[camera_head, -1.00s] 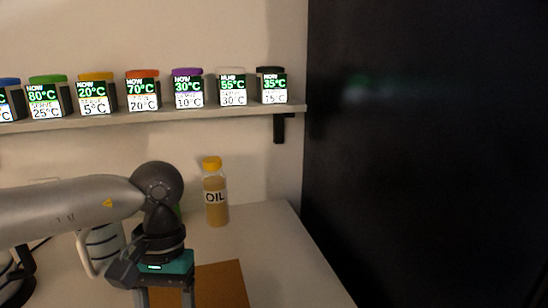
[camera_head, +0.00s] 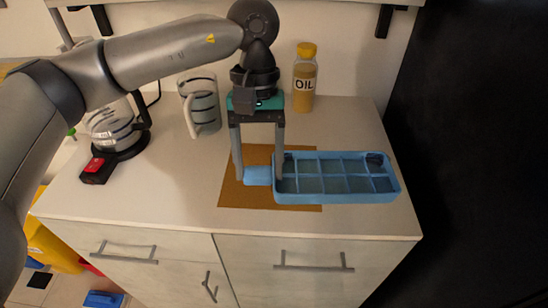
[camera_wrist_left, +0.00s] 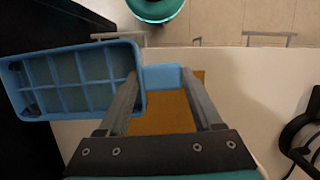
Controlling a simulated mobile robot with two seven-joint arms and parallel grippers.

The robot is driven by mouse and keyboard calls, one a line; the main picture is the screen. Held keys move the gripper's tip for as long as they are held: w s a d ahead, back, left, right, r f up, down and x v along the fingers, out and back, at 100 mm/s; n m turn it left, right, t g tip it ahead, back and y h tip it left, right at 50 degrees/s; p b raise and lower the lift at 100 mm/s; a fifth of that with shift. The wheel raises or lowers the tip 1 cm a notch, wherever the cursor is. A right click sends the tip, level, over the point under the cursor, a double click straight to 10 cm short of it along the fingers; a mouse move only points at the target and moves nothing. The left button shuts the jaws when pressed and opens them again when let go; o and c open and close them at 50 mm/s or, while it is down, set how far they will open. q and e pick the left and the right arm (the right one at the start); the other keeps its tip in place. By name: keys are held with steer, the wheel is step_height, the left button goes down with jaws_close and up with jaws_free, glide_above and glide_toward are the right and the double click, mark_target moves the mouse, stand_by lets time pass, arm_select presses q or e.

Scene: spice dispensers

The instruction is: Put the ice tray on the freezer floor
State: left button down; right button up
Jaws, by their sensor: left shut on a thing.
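The light blue ice tray (camera_head: 335,198) has rows of open compartments and a short tab handle (camera_head: 257,176) at its left end. My left gripper (camera_head: 259,180) points down with one finger on each side of that handle and is shut on it. In the left wrist view the tray (camera_wrist_left: 72,118) extends left from the fingers (camera_wrist_left: 160,76). The tray looks level, over or on the orange-brown mat on the counter; I cannot tell if it touches. No freezer floor shows. My right gripper is not in view.
The mat (camera_head: 231,195) lies on the white counter (camera_head: 383,222). An oil bottle (camera_head: 304,85), a striped mug (camera_head: 205,105) and a black-based device (camera_head: 115,160) stand behind and left. A tall black panel (camera_head: 480,130) rises at right. Drawers are below the counter.

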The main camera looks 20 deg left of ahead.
arm_select(q)
steer(key=w+a+r+n+t+h+p, duration=0.1)
steer(key=w+a+r+n+h+p, duration=0.15)
steer(key=r+n+p, duration=0.6)
steer(key=b, duration=0.2)
glide_above(253, 200)
steer(key=a, duration=0.1)
steer(key=shift+t+y, duration=0.3)
steer(key=shift+y, duration=0.05)
steer(key=f, duration=1.8)
steer(key=shift+w+a, duration=0.1)
steer(key=shift+w, duration=0.15)
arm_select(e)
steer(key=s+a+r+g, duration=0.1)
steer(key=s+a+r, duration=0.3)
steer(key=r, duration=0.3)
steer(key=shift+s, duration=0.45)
arm_select(q)
steer(key=shift+f, duration=0.1)
steer(key=shift+c, duration=0.2)
jaws_free()
